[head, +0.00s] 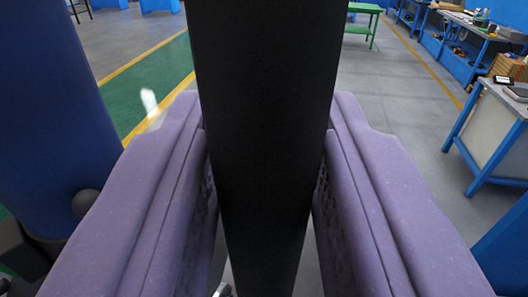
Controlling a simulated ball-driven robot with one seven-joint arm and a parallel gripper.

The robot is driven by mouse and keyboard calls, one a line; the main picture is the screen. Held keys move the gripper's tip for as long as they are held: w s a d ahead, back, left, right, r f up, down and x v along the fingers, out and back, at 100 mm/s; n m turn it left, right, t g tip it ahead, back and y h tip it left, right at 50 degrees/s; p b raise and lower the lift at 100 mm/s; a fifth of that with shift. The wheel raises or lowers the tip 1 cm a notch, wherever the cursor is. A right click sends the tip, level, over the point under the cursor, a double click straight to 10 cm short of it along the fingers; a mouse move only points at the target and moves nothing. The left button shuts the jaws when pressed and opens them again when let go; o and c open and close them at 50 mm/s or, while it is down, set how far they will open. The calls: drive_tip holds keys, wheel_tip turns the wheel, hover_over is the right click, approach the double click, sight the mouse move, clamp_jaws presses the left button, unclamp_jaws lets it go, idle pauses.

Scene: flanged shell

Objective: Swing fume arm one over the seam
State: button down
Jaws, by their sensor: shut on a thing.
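A thick black tube (265,60), which looks like part of fume arm one, runs from the top edge to the bottom edge through the middle of the head view. My gripper (265,125) has its two purple padded fingers on either side of the tube, shut on it. The tube hides the floor straight ahead. I cannot make out the seam or the flanged shell with certainty, and no end of the tube shows.
A large blue cylinder (45,110) stands close on the left, with dark fittings at its foot. A blue-legged bench (490,130) is at the right. A green table (366,12) stands farther back. Grey floor (395,95) lies open between them.

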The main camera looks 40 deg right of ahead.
drive_tip(key=w+d+m+g+h, duration=0.1)
drive_tip(key=w+d, duration=0.2)
drive_tip(key=d, duration=0.8)
drive_tip(key=shift+d+r, duration=0.2)
drive_tip(key=shift+r, duration=0.05)
drive_tip(key=c, duration=0.9)
unclamp_jaws()
drive_tip(key=shift+a+f, duration=0.1)
drive_tip(key=b+v, duration=0.2)
drive_tip(key=v, duration=0.5)
drive_tip(key=shift+s+a, duration=0.25)
drive_tip(key=shift+a, duration=0.1)
